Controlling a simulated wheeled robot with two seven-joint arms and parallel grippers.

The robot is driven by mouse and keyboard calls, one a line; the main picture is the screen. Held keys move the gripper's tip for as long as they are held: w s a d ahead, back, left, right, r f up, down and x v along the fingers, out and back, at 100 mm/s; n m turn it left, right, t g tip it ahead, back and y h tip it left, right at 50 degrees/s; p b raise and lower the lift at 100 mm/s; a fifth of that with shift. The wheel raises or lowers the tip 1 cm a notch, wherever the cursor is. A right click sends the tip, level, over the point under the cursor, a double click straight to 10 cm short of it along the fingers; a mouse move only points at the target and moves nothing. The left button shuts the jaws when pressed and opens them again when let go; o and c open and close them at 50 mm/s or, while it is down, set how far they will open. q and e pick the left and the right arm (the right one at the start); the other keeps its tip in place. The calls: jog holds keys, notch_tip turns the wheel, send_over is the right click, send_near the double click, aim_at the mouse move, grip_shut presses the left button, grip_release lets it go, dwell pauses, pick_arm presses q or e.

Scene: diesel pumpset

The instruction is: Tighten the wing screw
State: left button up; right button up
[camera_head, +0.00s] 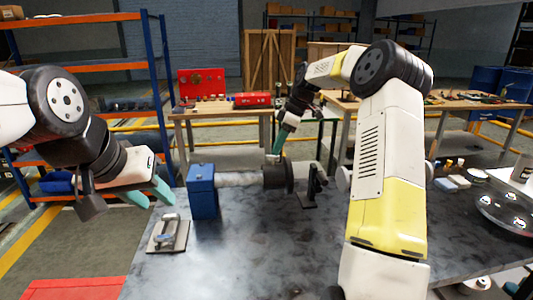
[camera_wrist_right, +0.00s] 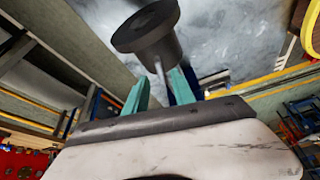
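A pumpset-like assembly lies on the dark table (camera_head: 265,260): a blue box (camera_head: 202,190), a grey horizontal shaft (camera_head: 238,180) and a dark cylinder (camera_head: 274,176). I cannot clearly make out the wing screw. My right gripper (camera_head: 275,157) points down at the far side of the dark cylinder, its tips partly hidden. In the right wrist view its teal fingers (camera_wrist_right: 160,90) are apart, with a dark flanged part (camera_wrist_right: 147,29) just beyond and a thin stem between them. Whether they touch it is unclear. My left gripper (camera_head: 150,193) is open and empty, left of the blue box.
A small metal fixture on a plate (camera_head: 167,236) sits at the table's left edge. A dark stand (camera_head: 313,188) is right of the cylinder. Shiny round parts (camera_head: 503,211) lie at the right. The table's front middle is clear.

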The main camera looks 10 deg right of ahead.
aim_at(273, 160)
jog(key=shift+x, duration=1.6)
grip_shut()
